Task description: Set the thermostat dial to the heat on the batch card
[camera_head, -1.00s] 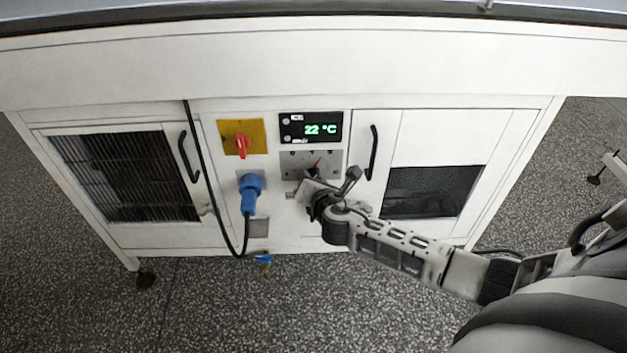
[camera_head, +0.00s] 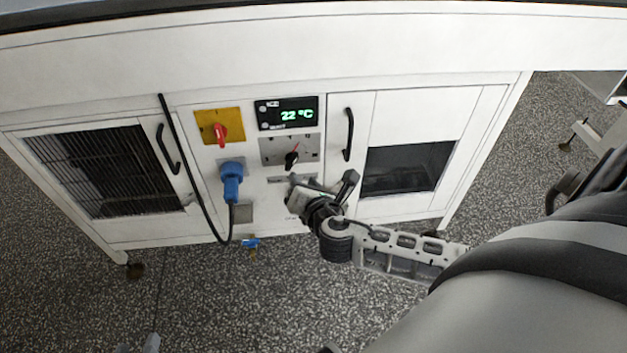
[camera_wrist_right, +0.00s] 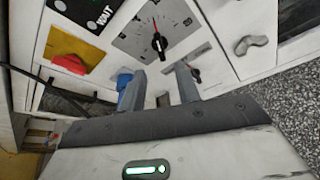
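The thermostat dial (camera_head: 292,158) is a black knob with a red-tipped pointer on a grey scale plate. In the right wrist view the dial (camera_wrist_right: 158,43) stands just beyond my fingers, its pointer near the middle of the scale; the numbers are too blurred to read. The display (camera_head: 287,113) above reads 22 °C. My right gripper (camera_head: 320,184) is below the dial and apart from it. In the wrist view its fingers (camera_wrist_right: 160,80) are spread with nothing between them. Part of my left gripper (camera_head: 138,346) shows at the bottom edge. I see no batch card.
A red switch (camera_head: 221,133) on a yellow plate and a blue plug (camera_head: 231,180) with a black cable sit left of the dial. A black door handle (camera_head: 348,134) stands to its right. A small second plate (camera_wrist_right: 190,72) lies below the dial.

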